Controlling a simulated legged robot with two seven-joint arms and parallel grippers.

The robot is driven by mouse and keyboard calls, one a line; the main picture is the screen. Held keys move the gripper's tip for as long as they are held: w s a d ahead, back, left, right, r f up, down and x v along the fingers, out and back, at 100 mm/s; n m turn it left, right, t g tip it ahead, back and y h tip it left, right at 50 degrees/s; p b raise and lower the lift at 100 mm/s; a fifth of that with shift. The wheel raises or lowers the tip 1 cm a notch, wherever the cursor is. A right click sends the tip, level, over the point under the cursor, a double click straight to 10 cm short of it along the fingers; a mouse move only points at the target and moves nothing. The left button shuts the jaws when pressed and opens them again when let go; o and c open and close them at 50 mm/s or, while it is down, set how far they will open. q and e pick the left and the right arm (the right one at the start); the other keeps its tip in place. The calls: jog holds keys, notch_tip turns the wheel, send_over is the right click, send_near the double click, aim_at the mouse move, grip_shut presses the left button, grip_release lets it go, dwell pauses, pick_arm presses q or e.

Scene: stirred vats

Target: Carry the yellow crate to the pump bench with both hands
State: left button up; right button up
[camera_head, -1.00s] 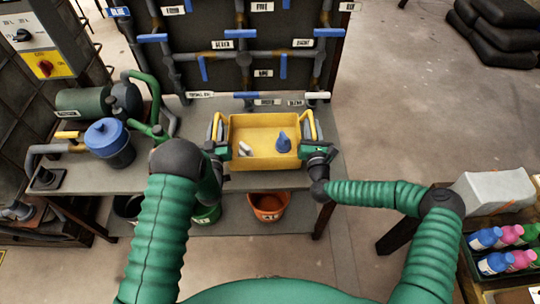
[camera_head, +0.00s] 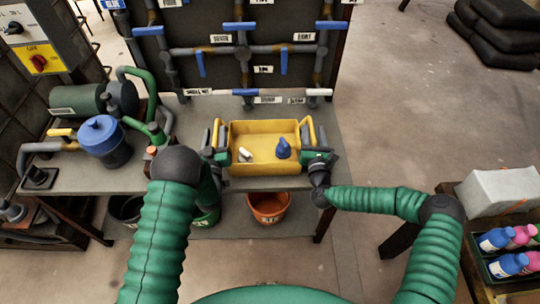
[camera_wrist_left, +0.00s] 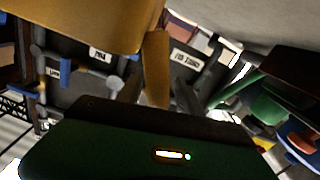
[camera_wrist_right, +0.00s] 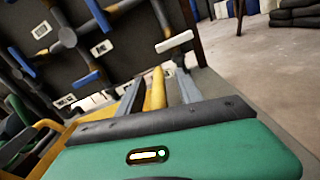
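The yellow crate (camera_head: 265,165) is over the grey pump bench (camera_head: 347,150), in front of the pipe panel. It looks level; whether it touches the bench top cannot be told. It holds a blue bottle (camera_head: 283,149) and a small white item (camera_head: 244,154). My left gripper (camera_head: 217,140) is at the crate's left handle, and my right gripper (camera_head: 312,140) is at its right handle. In the right wrist view the fingers stand on either side of the yellow handle (camera_wrist_right: 158,88).
A blue-lidded pot (camera_head: 103,140) and a green pump (camera_head: 80,100) stand on the bench's left. The pipe panel (camera_head: 215,65) with blue valve handles rises behind. An orange bucket (camera_head: 268,206) is below. A bottle crate (camera_head: 495,275) is at lower right. Bench space right of the crate is clear.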

pick_arm(q)
jog(key=shift+d, duration=0.1)
pick_arm(e)
jog(key=shift+a, duration=0.1)
jog(key=shift+s, duration=0.2)
pick_arm(q)
jog(key=s, duration=1.1)
jog(key=shift+s, duration=0.4)
pick_arm(e)
jog(key=s, duration=1.1)
jog(key=shift+s, duration=0.3)
jog(key=shift+f, duration=0.1)
